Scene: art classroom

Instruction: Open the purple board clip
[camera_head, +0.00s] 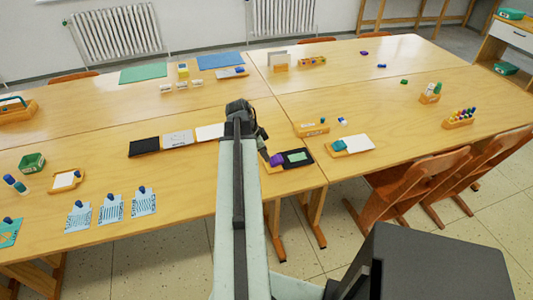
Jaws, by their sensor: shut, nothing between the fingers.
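The purple board clip (276,160) sits at the left end of a small dark board with a green panel (297,157), near the front edge of the wooden table. My arm reaches over the table from below. My gripper (264,153) is shut and empty, just up and left of the purple clip. I cannot tell whether it touches the clip. Whether the clip is open or closed is too small to tell, and part of its left side may be hidden by my gripper.
Left of my arm lie a black panel (145,147) and a grey panel (178,140). A wooden tray (312,129) and a white board with a teal clip (354,145) stand to the right. Chairs (408,186) stand at the right front. The table behind my gripper is mostly clear.

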